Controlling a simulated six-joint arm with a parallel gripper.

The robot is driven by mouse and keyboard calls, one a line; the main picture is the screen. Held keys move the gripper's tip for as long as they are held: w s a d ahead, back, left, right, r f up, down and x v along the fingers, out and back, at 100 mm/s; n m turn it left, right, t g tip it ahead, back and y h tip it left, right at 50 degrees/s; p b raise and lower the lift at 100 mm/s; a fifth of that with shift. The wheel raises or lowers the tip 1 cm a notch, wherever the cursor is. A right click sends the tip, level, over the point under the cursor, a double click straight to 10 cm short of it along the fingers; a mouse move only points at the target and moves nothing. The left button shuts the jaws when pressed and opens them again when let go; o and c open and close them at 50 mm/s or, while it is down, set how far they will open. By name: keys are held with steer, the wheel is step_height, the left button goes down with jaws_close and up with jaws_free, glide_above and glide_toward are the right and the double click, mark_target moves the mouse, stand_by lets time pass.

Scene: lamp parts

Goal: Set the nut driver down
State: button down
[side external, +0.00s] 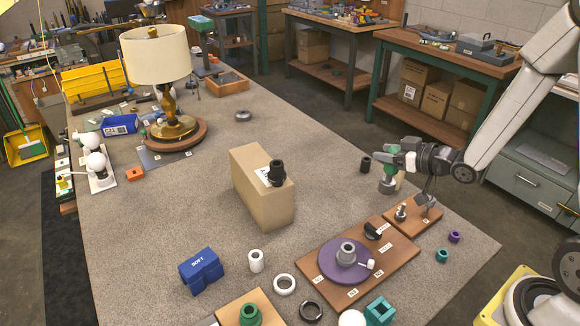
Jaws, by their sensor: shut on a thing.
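A larger wooden board (392,273) with a purple disc (338,270) lies in front. A cardboard box (255,195) with a black part on top stands mid-table. A black cylinder (365,164) stands left of my wrist. A lamp (158,60) stands at the back left.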

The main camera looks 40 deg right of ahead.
steer(key=shift+s+a, duration=0.2)
steer(key=shift+s, duration=0.4)
steer(key=shift+s+a, duration=0.2)
steer(key=shift+s, duration=0.4)
steer(key=shift+w, duration=0.1)
steer(key=w+d+f, duration=0.1)
steer(key=w+f, duration=0.8)
steer(key=w, duration=0.4)
steer(key=shift+d+f, duration=0.15)
steer(key=shift+d, duration=0.25)
steer(key=shift+w+f, duration=0.1)
steer(key=shift+w, duration=0.05)
steer(key=shift+w+f, duration=0.2)
steer(key=shift+f, duration=1.5)
